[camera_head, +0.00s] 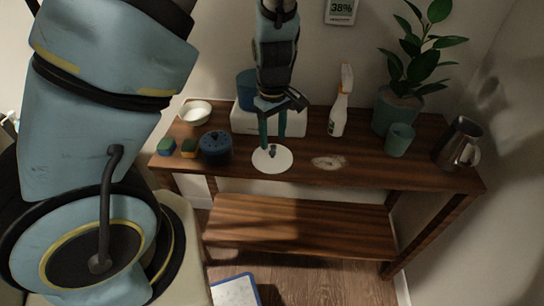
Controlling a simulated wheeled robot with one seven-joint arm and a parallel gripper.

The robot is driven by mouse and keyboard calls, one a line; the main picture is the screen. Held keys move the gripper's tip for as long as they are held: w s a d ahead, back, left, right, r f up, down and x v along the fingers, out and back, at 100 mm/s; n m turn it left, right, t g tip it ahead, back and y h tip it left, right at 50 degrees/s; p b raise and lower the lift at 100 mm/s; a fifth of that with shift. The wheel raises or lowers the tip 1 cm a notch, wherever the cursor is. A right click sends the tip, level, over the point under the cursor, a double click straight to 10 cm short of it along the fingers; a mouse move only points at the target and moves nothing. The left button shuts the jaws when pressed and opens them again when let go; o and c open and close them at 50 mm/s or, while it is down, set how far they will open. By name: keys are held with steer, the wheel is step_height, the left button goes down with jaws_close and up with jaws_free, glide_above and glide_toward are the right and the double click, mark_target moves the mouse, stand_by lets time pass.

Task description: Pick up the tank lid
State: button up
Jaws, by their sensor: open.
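The tank lid, seen as a flat white disc (259,161) with a small dark grey knob (272,152), lies on the wooden table near its front edge. My gripper (273,141) points down just above the knob. Its two teal fingers are apart, one to each side of the knob as seen from here. Nothing shows between them but the knob below. I cannot tell whether the fingertips touch the lid.
Behind my gripper stand a white box (240,121) and a blue container (246,88). A spray bottle (338,115), teal cup (398,140), plant pot (386,113) and metal pitcher (456,145) are right.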

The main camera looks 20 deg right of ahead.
mark_target(273, 151)
step_height(273, 151, down, 5)
steer(key=shift+w+r, duration=0.15)
jaws_close()
stand_by(0.4)
